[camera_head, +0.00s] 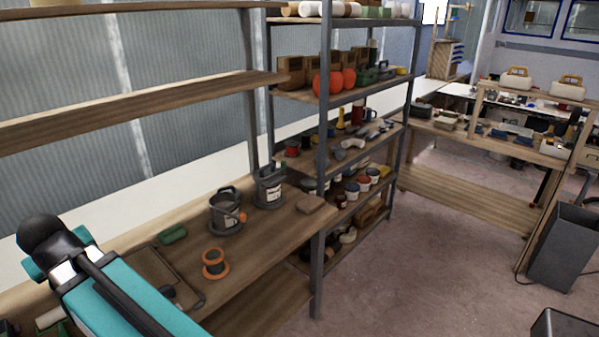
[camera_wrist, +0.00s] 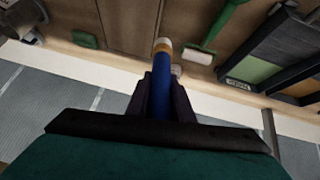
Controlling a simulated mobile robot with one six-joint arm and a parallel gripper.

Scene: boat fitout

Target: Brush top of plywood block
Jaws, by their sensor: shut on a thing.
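In the wrist view my gripper (camera_wrist: 160,98) is shut on a blue-handled tool (camera_wrist: 161,80), which looks like the brush. Its far end shows a white band and a tan tip (camera_wrist: 163,45). A small flat tan block (camera_head: 310,203), likely the plywood block, lies on the wooden shelf in the head view, near the shelf's right end. Its top looks bare. My gripper is out of sight in the head view, where only my teal arm shows at lower left. I cannot pick out the block in the wrist view.
On the wooden shelf (camera_head: 262,240) stand two grey cans (camera_head: 226,213) (camera_head: 270,188), an orange spool (camera_head: 214,263), a green block (camera_head: 173,234) and a tray (camera_head: 150,272). A metal post (camera_head: 322,150) rises beside the tan block. The wrist view shows a green-handled tool (camera_wrist: 222,22).

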